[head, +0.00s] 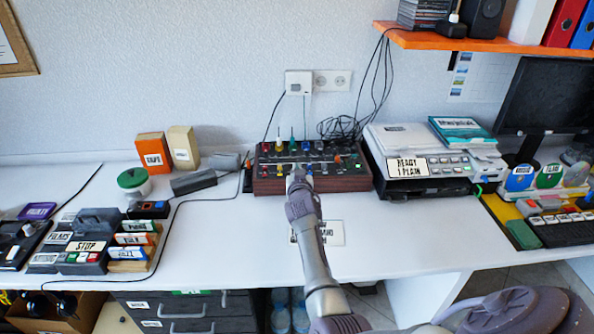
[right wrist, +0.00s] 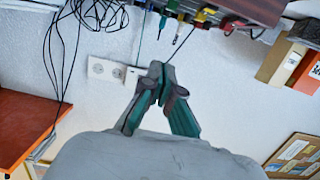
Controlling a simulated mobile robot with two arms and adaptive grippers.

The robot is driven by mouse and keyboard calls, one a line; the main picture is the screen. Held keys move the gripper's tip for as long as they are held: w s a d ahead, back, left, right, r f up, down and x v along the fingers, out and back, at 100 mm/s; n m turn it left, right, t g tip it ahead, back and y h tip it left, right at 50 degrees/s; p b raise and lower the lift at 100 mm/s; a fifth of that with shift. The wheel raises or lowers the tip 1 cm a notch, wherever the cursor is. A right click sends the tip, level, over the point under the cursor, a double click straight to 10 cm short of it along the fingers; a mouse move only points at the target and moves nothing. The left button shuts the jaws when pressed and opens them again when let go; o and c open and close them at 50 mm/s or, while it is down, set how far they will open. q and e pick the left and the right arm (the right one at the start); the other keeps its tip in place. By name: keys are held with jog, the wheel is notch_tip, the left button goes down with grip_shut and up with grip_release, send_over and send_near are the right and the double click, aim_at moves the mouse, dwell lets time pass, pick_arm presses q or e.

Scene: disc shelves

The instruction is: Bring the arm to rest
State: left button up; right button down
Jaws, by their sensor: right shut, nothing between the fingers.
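My right gripper (head: 298,172) reaches forward over the white desk (head: 240,230) to the front of a dark box with coloured knobs (head: 266,186). In the right wrist view its fingertips (right wrist: 160,72) are together with nothing between them. That view appears upside down, with the knobbed box (right wrist: 265,9) at the top edge, and a gap shows between it and the fingertips. The arm hides part of the box's front and part of a white label (head: 335,233) on the desk. My left gripper is in neither view.
A printer (head: 410,140) stands right of the box, and a monitor (head: 548,95) is farther right. An orange shelf (head: 450,40) hangs above. A panel with a STOP label (head: 87,246) and small cartons (head: 153,151) are on the left. The desk front is mostly clear.

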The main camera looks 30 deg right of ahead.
jog(key=s+a+f+n+g+y, duration=0.1)
jog(key=s+a+f, duration=0.1)
jog(key=s, duration=0.4)
jog(key=s+a+f+n+g+y, duration=0.1)
jog(key=s+a+f+g, duration=0.1)
jog(key=s, duration=0.4)
jog(key=s+a+f+n+g+y, duration=0.1)
jog(key=s+a+f, duration=0.2)
jog(key=s, duration=0.4)
jog(key=shift+a+f, duration=0.2)
jog(key=shift+f, duration=0.6)
jog(key=s+a+n+g+y, duration=0.3)
jog(key=s+a, duration=0.5)
jog(key=s, duration=0.4)
jog(key=s+a+n+g+y, duration=0.25)
jog(key=s+a, duration=0.55)
jog(key=s, duration=0.4)
notch_tip(320, 180, down, 25)
jog(key=g, duration=0.2)
jog(key=s+d+f+g, duration=0.1)
jog(key=s+d+f, duration=0.1)
jog(key=s+f, duration=1.6)
jog(key=shift+s+d+f, duration=0.2)
jog(key=shift+d, duration=0.1)
